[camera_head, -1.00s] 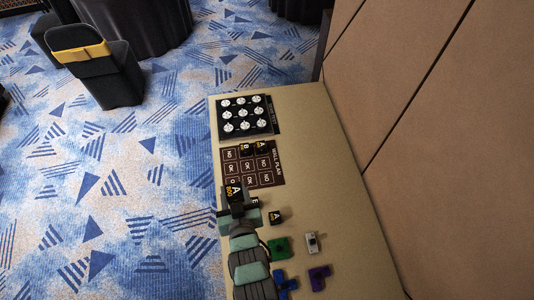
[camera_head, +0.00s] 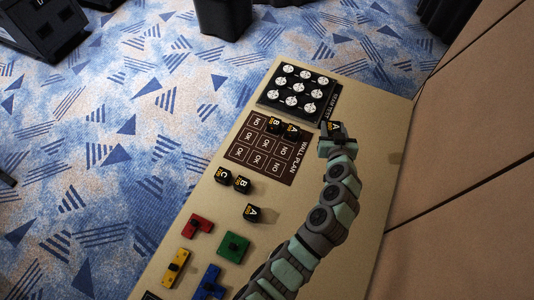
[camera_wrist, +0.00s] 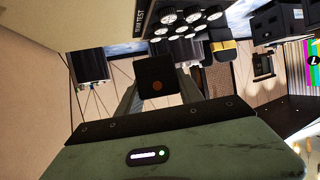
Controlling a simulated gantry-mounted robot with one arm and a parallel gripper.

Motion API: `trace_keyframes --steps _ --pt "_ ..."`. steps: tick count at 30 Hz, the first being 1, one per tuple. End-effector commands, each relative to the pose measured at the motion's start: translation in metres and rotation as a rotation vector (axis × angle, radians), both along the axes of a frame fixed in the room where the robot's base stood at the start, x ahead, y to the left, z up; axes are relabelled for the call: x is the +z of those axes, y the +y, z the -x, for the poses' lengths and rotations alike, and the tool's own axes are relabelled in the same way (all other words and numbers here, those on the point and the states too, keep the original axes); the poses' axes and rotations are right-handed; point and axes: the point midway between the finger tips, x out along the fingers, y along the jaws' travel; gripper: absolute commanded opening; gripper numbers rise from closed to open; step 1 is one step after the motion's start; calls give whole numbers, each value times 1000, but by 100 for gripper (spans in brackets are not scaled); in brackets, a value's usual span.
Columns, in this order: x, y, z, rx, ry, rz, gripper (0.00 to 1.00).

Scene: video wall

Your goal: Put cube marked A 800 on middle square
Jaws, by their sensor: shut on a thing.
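My gripper (camera_head: 337,140) is shut on a black cube marked A (camera_head: 333,129), held above the table right of the plan board; its yellow number is too small to read. In the wrist view, the dark cube (camera_wrist: 157,78) sits between my fingers. The WALL PLAN board (camera_head: 262,146) has a grid of squares marked NO and OK. A cube B (camera_head: 273,124) and another cube A (camera_head: 291,132) stand along its far edge. Its middle square shows no cube.
Cubes C (camera_head: 222,176) and B (camera_head: 241,184) stand off the board's near-left edge, and another A cube (camera_head: 253,212) lies nearer. Red (camera_head: 197,226), green (camera_head: 234,246), yellow (camera_head: 176,268) and blue (camera_head: 209,283) pieces lie nearest. A black panel of white knobs (camera_head: 298,91) is beyond the board.

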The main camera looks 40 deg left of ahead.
Motion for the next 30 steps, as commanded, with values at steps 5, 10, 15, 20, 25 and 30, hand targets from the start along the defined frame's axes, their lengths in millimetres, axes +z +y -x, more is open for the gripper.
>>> trace_keyframes --steps 5,10,15,20,25,30 --pt "-8 69 -15 276 -13 1 1" --pt "1 124 -4 536 -11 5 1" --pt "12 165 22 785 -10 7 1" --pt "19 190 54 993 -6 7 1" --pt "25 203 82 1141 -3 6 1" --pt "27 207 94 1203 -3 3 1"
